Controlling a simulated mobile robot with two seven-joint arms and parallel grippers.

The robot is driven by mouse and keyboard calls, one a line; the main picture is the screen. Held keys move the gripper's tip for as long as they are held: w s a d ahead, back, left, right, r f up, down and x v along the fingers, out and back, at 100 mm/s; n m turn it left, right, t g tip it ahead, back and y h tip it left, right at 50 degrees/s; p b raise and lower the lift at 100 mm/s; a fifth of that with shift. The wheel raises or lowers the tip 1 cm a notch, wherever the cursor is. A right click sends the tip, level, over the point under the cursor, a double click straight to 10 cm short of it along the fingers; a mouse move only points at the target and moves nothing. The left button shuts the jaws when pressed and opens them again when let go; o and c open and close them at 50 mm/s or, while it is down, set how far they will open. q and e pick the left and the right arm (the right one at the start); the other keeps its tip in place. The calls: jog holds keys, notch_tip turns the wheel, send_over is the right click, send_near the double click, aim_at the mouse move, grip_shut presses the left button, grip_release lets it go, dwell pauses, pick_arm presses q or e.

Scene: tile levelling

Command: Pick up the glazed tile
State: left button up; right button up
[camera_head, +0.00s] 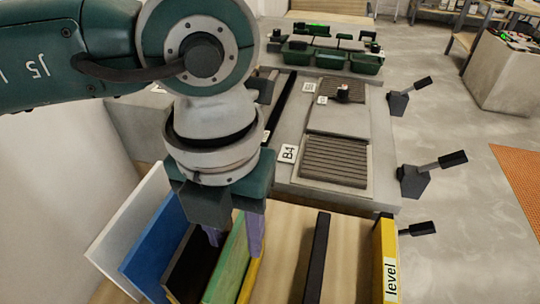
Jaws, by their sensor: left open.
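Several upright tiles stand side by side at the lower left: a white tile (125,222), a blue tile (155,238), a dark tile (190,262), a green tile (228,265) and a yellow one (250,280) partly hidden behind it. The green one may be the glazed tile; its finish is hard to tell. My left gripper (234,238) points down over this row, open, with one purple finger on each side of the green tile's top edge. Whether the fingers touch it cannot be seen. My right gripper is not in view.
A black bar (317,258) and a yellow level (386,262) marked "level" stand to the right on the wooden surface. Behind is a grey bench with a ribbed panel (335,160) by a "B4" label (289,153). Black levers (415,182) line its right side. Green bins (366,62) stand farther back.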

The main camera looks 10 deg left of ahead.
pick_arm(q)
grip_shut()
dwell(1.3)
